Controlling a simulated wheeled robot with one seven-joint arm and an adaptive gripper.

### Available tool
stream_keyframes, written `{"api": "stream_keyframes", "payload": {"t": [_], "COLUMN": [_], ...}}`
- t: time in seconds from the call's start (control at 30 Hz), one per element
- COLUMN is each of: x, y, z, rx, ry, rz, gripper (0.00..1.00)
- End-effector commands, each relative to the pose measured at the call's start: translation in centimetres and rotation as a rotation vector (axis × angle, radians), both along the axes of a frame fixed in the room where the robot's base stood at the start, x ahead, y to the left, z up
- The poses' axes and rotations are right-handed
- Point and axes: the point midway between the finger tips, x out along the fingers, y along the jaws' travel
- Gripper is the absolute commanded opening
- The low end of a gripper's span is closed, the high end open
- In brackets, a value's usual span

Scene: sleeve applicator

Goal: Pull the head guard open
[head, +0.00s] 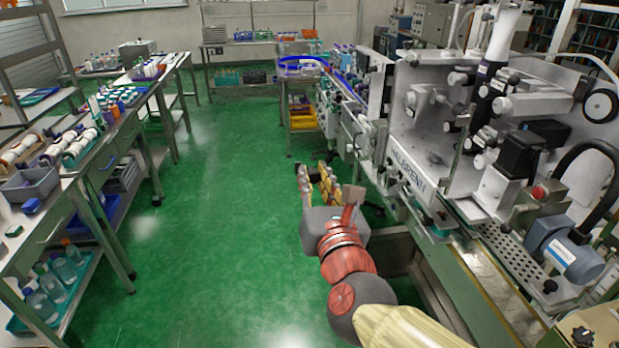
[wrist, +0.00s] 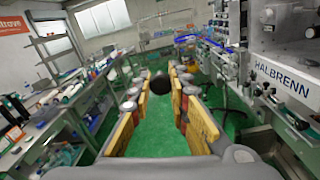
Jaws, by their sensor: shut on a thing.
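My gripper (head: 312,170) is in the middle of the head view, left of the labelling machine (head: 425,165) and over the green floor side. In the wrist view its two yellow-padded fingers (wrist: 159,78) run forward, with a round black knob (wrist: 160,84) between their tips. The fingers are shut on this knob. The knob does not show clearly in the head view, and I cannot make out the head guard's panel or edges in either view.
The machine with its black motor (head: 520,152) and rails fills the right side. A bench (head: 85,165) with bottles and rolls stands on the left. The green floor (head: 215,200) between them is clear. Shelves (head: 255,45) stand at the back.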

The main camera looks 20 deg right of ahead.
Motion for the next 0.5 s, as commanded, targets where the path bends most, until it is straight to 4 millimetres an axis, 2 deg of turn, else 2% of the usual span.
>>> {"api": "stream_keyframes", "payload": {"t": [0.47, 0.5], "x": [-0.23, -0.23], "y": [-0.05, -0.05], "z": [-0.08, -0.09], "rx": [0.001, 0.001], "ry": [0.002, 0.002], "rz": [0.006, 0.006], "gripper": [0.00, 0.19]}}
